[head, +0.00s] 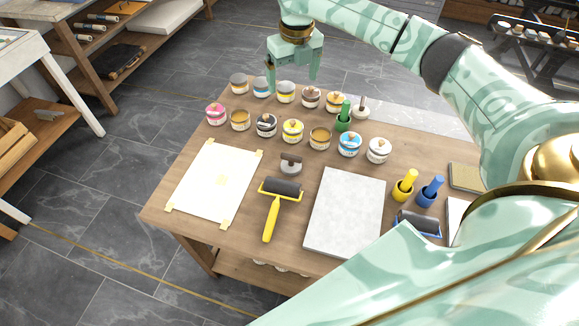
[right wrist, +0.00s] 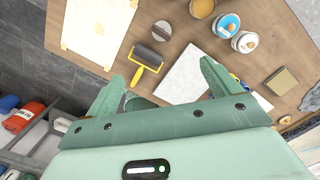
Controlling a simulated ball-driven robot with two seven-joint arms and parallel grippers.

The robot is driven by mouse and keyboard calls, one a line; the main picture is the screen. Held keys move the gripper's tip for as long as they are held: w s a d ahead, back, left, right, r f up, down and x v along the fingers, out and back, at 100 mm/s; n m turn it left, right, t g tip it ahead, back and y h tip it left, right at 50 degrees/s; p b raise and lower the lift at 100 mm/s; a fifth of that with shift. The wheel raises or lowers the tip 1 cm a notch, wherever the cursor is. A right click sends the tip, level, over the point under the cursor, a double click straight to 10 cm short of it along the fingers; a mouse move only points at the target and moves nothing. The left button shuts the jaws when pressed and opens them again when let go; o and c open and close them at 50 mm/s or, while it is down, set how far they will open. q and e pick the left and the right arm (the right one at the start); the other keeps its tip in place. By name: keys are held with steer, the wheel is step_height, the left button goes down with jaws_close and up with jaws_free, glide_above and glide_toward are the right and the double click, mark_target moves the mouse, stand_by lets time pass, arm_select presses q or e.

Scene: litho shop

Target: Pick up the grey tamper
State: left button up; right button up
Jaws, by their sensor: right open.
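A round grey piece with a brown bar handle (head: 291,164) stands on the wooden table, just above the black roller. It also shows in the right wrist view (right wrist: 161,31), beyond the fingertips. A pale grey piece with an upright knob (head: 361,109) stands farther back, beside the green one. I cannot tell for certain which of these two is the grey tamper. My right gripper (head: 292,84) is open and empty above the back left of the table, over the rear jars, apart from both pieces. Its fingers also show in the right wrist view (right wrist: 163,72). My left gripper is not in view.
The wooden table (head: 180,214) holds several ink jars (head: 293,132) in rows, a taped sheet (head: 214,182), a yellow-handled roller (head: 282,188) and a pale slab (head: 346,213). Green (head: 344,116), yellow (head: 403,187) and blue (head: 430,191) handled pieces stand upright. A blue roller (head: 417,223) lies at right.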

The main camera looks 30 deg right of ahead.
steer(key=b, duration=1)
glide_above(291, 156)
step_height(291, 156, down, 17)
steer(key=shift+g, duration=0.4)
steer(key=f+b, duration=0.2)
steer(key=f, duration=0.3)
steer(key=f+b, duration=0.3)
steer(key=f, duration=0.3)
steer(key=shift+w+d, duration=0.1)
steer(key=shift+w, duration=0.1)
step_height(291, 156, down, 5)
steer(key=b, duration=0.3)
steer(key=shift+s+f, duration=0.1)
steer(key=shift+f, duration=0.05)
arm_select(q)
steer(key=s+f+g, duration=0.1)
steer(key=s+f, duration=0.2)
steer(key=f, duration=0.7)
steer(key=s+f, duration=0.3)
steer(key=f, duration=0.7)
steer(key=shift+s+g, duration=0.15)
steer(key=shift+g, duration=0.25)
arm_select(e)
steer(key=shift+r, duration=0.2)
steer(key=c, duration=1.2)
